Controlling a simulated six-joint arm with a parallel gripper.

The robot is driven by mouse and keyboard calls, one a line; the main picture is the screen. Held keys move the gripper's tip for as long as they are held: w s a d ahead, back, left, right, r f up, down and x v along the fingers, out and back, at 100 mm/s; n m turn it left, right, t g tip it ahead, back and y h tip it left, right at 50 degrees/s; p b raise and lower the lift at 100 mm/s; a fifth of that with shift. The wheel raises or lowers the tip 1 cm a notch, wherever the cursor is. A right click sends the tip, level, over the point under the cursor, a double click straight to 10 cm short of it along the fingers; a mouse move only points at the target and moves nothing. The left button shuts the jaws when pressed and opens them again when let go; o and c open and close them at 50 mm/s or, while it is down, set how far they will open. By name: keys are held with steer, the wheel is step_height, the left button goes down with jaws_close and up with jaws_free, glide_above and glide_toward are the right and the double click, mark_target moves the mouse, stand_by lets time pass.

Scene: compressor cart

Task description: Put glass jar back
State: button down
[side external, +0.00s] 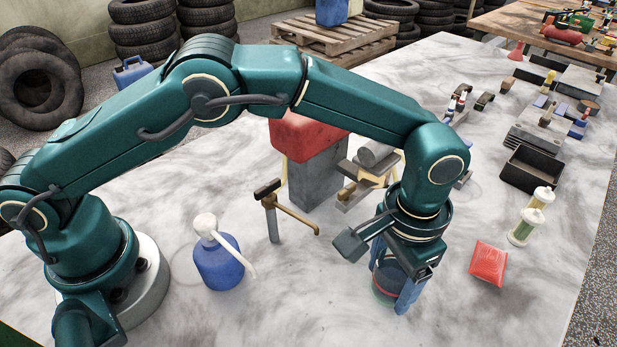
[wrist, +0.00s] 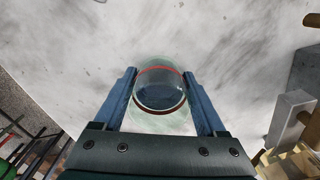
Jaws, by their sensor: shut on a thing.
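A clear glass jar (wrist: 160,90) with an orange-red ring sits between the two blue fingers of my gripper (wrist: 160,103) in the wrist view. In the side view my gripper (side external: 397,290) points down and is shut on the jar (side external: 384,283), which is partly hidden by the near finger. The jar looks upright and low over the marble-patterned tabletop (side external: 330,300). I cannot tell whether its base touches the table.
A blue bottle with a white spout (side external: 218,262) and a hammer-like tool (side external: 275,215) stand left of my gripper. A red packet (side external: 488,263), two capped cylinders (side external: 526,226) and a black tray (side external: 531,170) lie to the right. A grey block with a red top (side external: 316,175) stands behind.

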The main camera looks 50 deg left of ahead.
jaws_free()
steer(key=shift+f, duration=0.15)
step_height(320, 180, up, 12)
steer(key=shift+r, duration=0.2)
stand_by(0.6)
